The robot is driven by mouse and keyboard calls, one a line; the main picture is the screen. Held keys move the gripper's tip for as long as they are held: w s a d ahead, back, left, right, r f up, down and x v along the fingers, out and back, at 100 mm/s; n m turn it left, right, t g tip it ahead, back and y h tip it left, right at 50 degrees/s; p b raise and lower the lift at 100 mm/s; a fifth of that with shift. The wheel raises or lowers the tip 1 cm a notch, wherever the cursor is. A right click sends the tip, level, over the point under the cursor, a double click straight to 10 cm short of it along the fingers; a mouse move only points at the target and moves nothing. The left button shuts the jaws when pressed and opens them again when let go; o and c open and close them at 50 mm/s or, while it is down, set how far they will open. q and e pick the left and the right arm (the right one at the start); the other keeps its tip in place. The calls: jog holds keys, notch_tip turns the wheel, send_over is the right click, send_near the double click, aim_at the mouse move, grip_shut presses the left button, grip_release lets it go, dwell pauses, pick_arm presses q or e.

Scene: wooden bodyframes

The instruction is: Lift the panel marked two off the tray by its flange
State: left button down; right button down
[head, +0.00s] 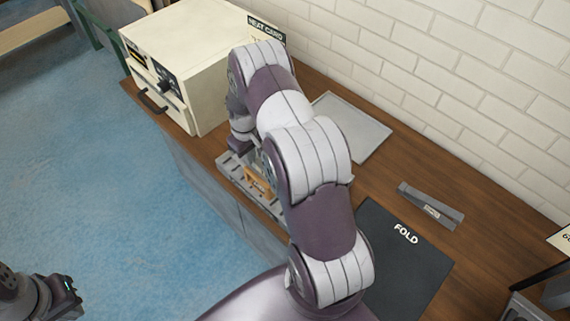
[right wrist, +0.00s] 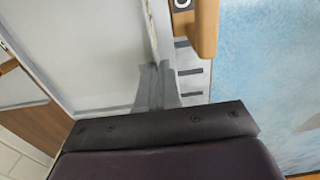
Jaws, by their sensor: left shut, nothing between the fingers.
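The tray (head: 232,165) is a grey slotted rack on the counter's front edge, partly behind my right arm. It holds a wooden piece (head: 258,182), which also shows in the right wrist view (right wrist: 206,28). No panel marked two can be made out. My right gripper (right wrist: 157,82) is over the tray, mostly hidden by the arm in the head view. In the right wrist view its grey fingers are close together, in line with a thin pale upright edge (right wrist: 153,32); whether they grip it I cannot tell. My left gripper (head: 70,296) is shut and empty over the floor, lower left.
A cream machine (head: 185,60) stands at the counter's far left end. A flat grey plate (head: 362,130) lies near the brick wall. A labelled grey bracket (head: 430,206) lies beside the dark FOLD mat (head: 408,262). Bare wood lies around the bracket.

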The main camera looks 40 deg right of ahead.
jog(key=shift+r, duration=0.1)
notch_tip(320, 180, up, 10)
jog(key=p, duration=0.7)
jog(key=shift+p, duration=0.3)
dwell(0.5)
dwell(0.4)
